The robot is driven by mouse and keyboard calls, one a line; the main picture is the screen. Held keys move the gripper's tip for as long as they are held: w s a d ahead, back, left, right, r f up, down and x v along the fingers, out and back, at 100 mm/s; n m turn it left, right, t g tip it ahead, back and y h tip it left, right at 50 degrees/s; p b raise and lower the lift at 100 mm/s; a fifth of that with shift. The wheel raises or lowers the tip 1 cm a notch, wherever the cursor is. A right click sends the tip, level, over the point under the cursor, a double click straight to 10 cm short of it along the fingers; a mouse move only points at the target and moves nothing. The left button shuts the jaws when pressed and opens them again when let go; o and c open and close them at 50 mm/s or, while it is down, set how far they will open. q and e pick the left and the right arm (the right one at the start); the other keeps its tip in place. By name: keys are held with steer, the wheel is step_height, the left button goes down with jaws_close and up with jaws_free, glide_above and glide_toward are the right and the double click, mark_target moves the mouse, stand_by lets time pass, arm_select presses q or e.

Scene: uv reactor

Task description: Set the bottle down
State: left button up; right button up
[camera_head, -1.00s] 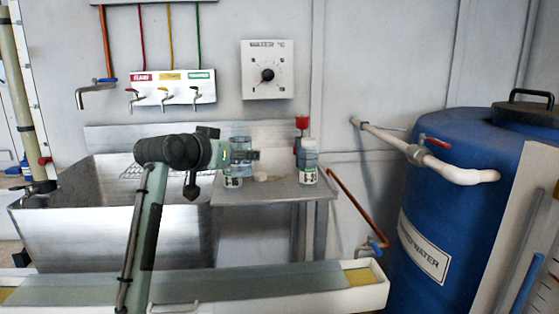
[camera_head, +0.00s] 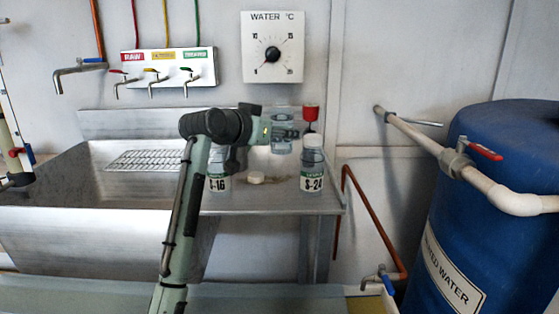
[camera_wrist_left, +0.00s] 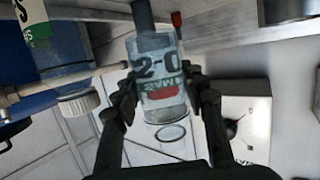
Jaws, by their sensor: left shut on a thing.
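My left gripper (camera_head: 278,131) is shut on a clear bottle (camera_head: 282,146), holding it above the sink's side shelf (camera_head: 272,202). In the left wrist view the gripper's fingers (camera_wrist_left: 165,95) grip both sides of the bottle (camera_wrist_left: 158,72). Its printed label appears upside down there, and an open, uncapped mouth ring shows. On the shelf stand bottle S-16 (camera_head: 218,184), partly behind my arm, and capped bottle S-24 (camera_head: 312,168). A loose white cap (camera_head: 256,177) lies between them. My right gripper is not in view.
A steel sink (camera_head: 90,225) adjoins the shelf on the left. Raw and treated taps (camera_head: 188,77) and a water temperature dial (camera_head: 272,54) are on the wall. A red-topped item (camera_head: 310,114) stands behind S-24. A blue water tank (camera_head: 500,170) and pipe (camera_head: 425,150) are right.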

arm_select(q)
steer(key=shift+f, duration=3.35)
steer(key=shift+f, duration=0.2)
steer(key=o, duration=1.1)
steer(key=shift+o, duration=0.2)
steer(key=shift+r, duration=0.1)
steer(key=shift+s+a+r, duration=0.1)
steer(key=shift+s+a, duration=0.05)
steer(key=v, duration=1.1)
steer(key=shift+s+a+r, duration=0.1)
steer(key=shift+s+r, duration=0.1)
steer(key=shift+s, duration=0.05)
